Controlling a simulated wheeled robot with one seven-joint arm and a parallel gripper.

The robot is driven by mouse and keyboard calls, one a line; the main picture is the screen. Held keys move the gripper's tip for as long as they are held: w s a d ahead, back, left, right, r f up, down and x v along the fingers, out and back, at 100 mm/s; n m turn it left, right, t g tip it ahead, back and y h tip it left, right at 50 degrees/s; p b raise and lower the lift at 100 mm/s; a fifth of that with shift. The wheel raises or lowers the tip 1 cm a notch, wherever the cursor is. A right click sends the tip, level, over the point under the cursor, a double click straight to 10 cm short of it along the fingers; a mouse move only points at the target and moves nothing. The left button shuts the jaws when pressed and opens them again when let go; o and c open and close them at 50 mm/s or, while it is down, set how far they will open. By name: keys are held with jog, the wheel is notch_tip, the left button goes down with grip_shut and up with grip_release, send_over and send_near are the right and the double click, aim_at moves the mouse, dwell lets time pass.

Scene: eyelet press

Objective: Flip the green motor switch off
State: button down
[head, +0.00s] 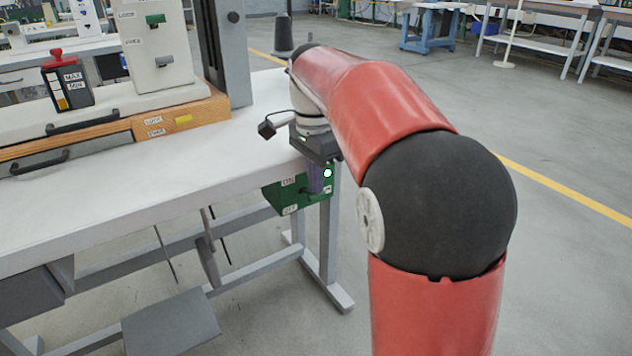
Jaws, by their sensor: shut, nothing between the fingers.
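The green motor switch box (284,196) hangs under the right front edge of the white table. It has a label reading ON near its top and another small label near its bottom. My gripper (317,180) points down from the end of my red arm, at the right part of the box's front. It is shut with nothing held. The fingers cover part of the box, and I cannot tell whether they touch it. The position of the switch lever cannot be made out behind them.
A grey pedal (170,322) is below.

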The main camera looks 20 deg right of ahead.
aim_at(322, 197)
jog(key=shift+f, duration=0.2)
dwell(0.3)
jog(key=f+t+b, duration=0.1)
jog(key=b, duration=0.1)
jog(key=s+f+t+y+b, duration=0.1)
jog(key=t+b, duration=0.1)
jog(key=b, duration=0.1)
jog(key=s+t+b, duration=0.1)
jog(key=b, duration=0.2)
jog(key=shift+d+f, duration=0.3)
jog(key=shift+f, duration=0.1)
jog(key=shift+s+f+b, duration=0.1)
jog(key=shift+f+b, duration=0.25)
jog(key=shift+f, duration=0.05)
jog(key=shift+s+f, duration=0.1)
jog(key=shift+f, duration=0.3)
